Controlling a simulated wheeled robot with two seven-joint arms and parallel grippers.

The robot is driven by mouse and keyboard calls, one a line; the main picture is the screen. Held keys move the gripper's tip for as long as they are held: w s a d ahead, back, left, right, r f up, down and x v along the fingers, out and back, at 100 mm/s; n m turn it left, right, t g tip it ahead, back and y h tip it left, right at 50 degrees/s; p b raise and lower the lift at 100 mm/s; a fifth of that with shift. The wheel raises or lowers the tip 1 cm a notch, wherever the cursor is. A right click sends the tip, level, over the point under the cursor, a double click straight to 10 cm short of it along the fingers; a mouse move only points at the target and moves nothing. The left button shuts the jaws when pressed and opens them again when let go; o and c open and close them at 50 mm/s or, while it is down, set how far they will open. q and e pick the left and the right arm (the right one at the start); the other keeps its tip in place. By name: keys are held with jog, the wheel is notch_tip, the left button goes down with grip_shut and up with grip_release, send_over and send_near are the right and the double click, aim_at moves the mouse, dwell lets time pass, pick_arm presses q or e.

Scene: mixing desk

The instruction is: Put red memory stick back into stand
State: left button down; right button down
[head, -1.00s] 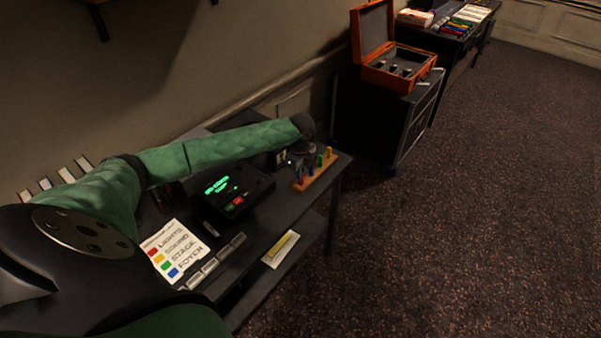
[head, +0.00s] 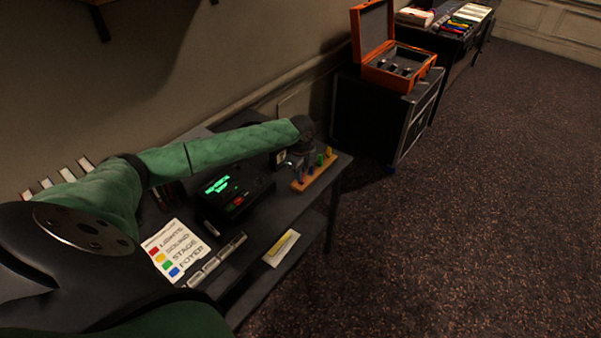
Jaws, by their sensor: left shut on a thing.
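The wooden stand (head: 322,178) is on the far right end of the dark desk, with a green stick (head: 320,160) and a yellow stick (head: 328,153) upright in it. A blue stick shows at its left part. My left gripper (head: 302,168) reaches down at the left part of the stand, shut on a thin thing that is mostly hidden by the fingers. It is likely the red memory stick, but its red does not show clearly. I cannot tell whether it sits in the stand. My right gripper is out of view.
A black device with a green lit display (head: 218,186) stands left of the stand. A colour-key card (head: 172,248) and a sheet with a yellow strip (head: 281,248) lie nearer. An open orange case (head: 392,82) sits on a black box behind. Carpet at right is clear.

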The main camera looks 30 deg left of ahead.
pick_arm(q)
jog(key=shift+f, duration=0.3)
jog(key=c, duration=1.5)
grip_release()
